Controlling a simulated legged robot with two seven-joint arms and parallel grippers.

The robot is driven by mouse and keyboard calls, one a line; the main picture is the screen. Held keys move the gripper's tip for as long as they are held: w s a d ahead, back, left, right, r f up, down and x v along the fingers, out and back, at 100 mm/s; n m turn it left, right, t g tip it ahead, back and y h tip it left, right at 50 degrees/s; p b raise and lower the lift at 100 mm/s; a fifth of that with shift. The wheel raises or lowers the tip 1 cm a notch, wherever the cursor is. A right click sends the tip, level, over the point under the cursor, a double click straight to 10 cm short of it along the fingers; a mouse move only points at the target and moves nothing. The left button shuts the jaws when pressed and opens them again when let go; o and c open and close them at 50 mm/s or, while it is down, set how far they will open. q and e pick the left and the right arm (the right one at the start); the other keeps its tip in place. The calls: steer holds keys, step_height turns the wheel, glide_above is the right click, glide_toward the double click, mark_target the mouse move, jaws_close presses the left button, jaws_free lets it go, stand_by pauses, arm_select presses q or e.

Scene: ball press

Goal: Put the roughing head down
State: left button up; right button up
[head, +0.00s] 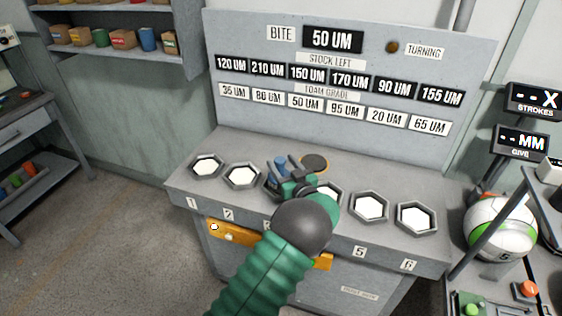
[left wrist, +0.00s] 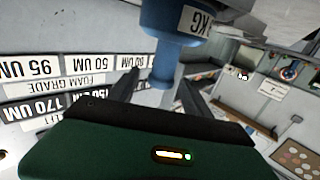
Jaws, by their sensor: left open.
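A blue piece (head: 281,164) with a round stem, probably the roughing head, stands at my left gripper (head: 284,174) near the third station of the grey bench. In the left wrist view the blue piece (left wrist: 166,70) has a wider top with a white label ending in "KG". Its stem is between the two dark fingers of my left gripper (left wrist: 158,92), which is open. I cannot tell whether the fingers touch it. My gripper and forearm partly hide the third and fourth stations. My right gripper is not in view.
White-topped hexagonal stations, including number 2 (head: 241,177) and number 5 (head: 369,207), line the bench (head: 190,188). A dark round pad (head: 314,162) lies behind my gripper. A grey sign board (head: 265,125) rises behind. A ball (head: 497,228) sits at the right.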

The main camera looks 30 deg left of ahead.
arm_select(q)
steer(key=s+d+f+m+h, duration=0.1)
steer(key=s+d+m+h, duration=0.1)
steer(key=d+h, duration=0.2)
steer(key=s+d+f+m+t+h, duration=0.1)
steer(key=s+d+m+h, duration=0.1)
steer(key=d+h, duration=0.2)
steer(key=s+d+f+m+h, duration=0.1)
steer(key=s+d+m+h, duration=0.1)
steer(key=d, duration=0.7)
steer(key=shift+s+d+t+h, duration=0.1)
steer(key=shift+d+t+h, duration=0.2)
steer(key=shift+h, duration=0.6)
steer(key=s+d+f+m+g+h, duration=0.1)
steer(key=s+f+m+g, duration=0.1)
steer(key=s, duration=0.6)
steer(key=s+d+f+m+g+h, duration=0.1)
steer(key=s+g, duration=0.2)
steer(key=s, duration=0.6)
steer(key=s+d+f+m+g+h, duration=0.1)
steer(key=s+f+m+g, duration=0.1)
steer(key=s, duration=0.6)
steer(key=shift+s+f+m+g+h, duration=0.2)
steer(key=shift+f+m+g+h, duration=0.1)
steer(key=shift+g, duration=0.3)
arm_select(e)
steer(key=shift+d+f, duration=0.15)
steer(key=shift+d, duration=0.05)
